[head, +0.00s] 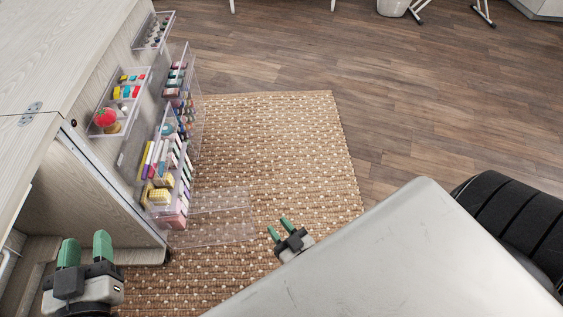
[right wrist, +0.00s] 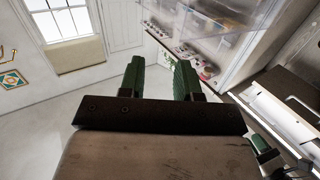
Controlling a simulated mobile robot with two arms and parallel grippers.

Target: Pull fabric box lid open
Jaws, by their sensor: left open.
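Clear plastic boxes hang on the cabinet's door at left in the head view. The lowest large clear box (head: 184,190) holds folded fabric-like pieces and small items. A clear flat panel (head: 222,216), which looks like its lid, sticks out to the right of it, over the rug. My right gripper (head: 278,228) is open and empty, to the right of this panel and apart from it. Its green fingers also show apart in the right wrist view (right wrist: 159,78). My left gripper (head: 86,248) is open and empty at the lower left, in front of the cabinet's opening.
Two smaller clear trays, one with a red pincushion (head: 106,117), sit higher on the door. The wooden cabinet (head: 50,60) fills the left. A woven rug (head: 290,130) covers the floor. A dark chair (head: 510,220) stands at the right. The floor beyond the rug is mostly clear.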

